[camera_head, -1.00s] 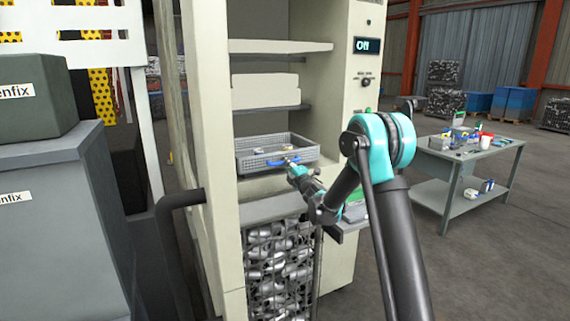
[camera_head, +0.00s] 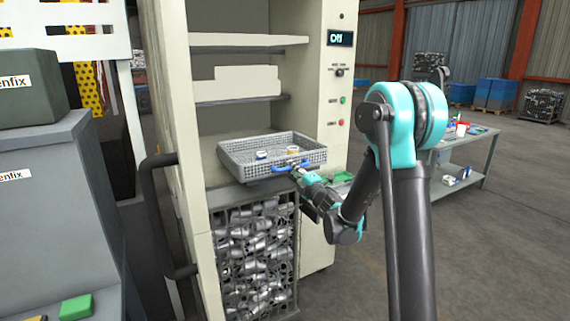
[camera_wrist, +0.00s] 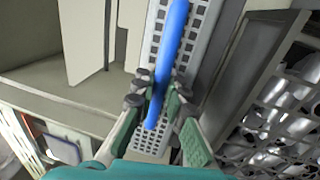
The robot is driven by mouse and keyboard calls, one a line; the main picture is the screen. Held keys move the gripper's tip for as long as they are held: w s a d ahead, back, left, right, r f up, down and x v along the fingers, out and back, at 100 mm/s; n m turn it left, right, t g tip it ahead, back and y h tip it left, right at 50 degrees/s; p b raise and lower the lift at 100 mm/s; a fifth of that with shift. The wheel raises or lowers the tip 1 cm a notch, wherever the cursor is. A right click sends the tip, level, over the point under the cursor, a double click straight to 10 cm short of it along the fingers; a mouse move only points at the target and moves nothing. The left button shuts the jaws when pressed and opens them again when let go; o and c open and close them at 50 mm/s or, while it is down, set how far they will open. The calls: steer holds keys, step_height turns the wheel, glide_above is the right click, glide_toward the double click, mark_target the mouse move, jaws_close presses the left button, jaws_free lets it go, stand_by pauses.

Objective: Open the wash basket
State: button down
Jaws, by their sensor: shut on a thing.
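The wash basket (camera_head: 235,154) is a grey mesh tray in the open bay of the cream machine. It sticks out past the front edge of the bay in the head view. A few small items, one blue and white and one yellowish, lie in it. Its blue handle (camera_head: 283,168) is on the front wall. My gripper (camera_head: 298,170) is at the right part of this handle. In the wrist view, my gripper (camera_wrist: 158,95) is shut on the blue handle (camera_wrist: 171,45), with fingers on both sides of the bar and the mesh wall (camera_wrist: 205,40) behind it.
A cage of metal parts (camera_head: 258,255) stands below the basket. The machine's dark door handle (camera_head: 155,215) is at left. A workbench (camera_head: 470,155) stands at right. Grey boxes (camera_head: 50,180) fill the left side. Open floor lies to the right.

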steer(key=shift+r+v, duration=0.15)
steer(key=shift+v, duration=0.6)
steer(key=shift+r+v, duration=0.15)
steer(key=shift+v, duration=0.6)
steer(key=c, duration=1.5)
jaws_free()
steer(key=shift+c, duration=0.2)
steer(key=shift+d, duration=0.1)
steer(key=v, duration=1.2)
steer(key=shift+w, duration=0.1)
